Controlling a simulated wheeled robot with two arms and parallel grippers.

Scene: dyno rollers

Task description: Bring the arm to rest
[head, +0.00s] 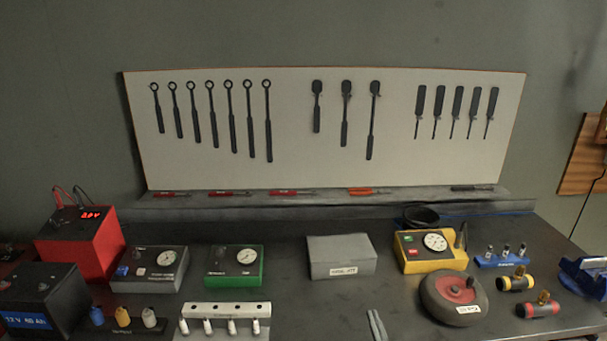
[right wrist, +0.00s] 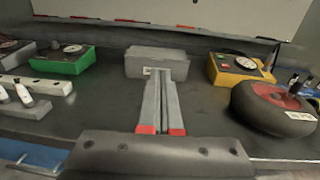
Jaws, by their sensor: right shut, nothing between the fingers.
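My right gripper (head: 377,322) shows at the bottom edge of the head view, just right of centre. Its two grey fingers are together, with nothing between them. In the right wrist view the fingers (right wrist: 162,78) point forward over the dark bench, towards a grey box (right wrist: 155,62). In the head view that grey box (head: 341,257) stands on the bench behind the fingertips, apart from them. The rest of my right arm is outside the head view. My left gripper is in neither view.
A black roller wheel with a red hub (head: 455,297) lies right of the gripper, and a yellow gauge box (head: 430,252) stands behind it. A white rack (head: 224,320) and a green gauge box (head: 235,266) are on the left. Bare bench surrounds the fingers.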

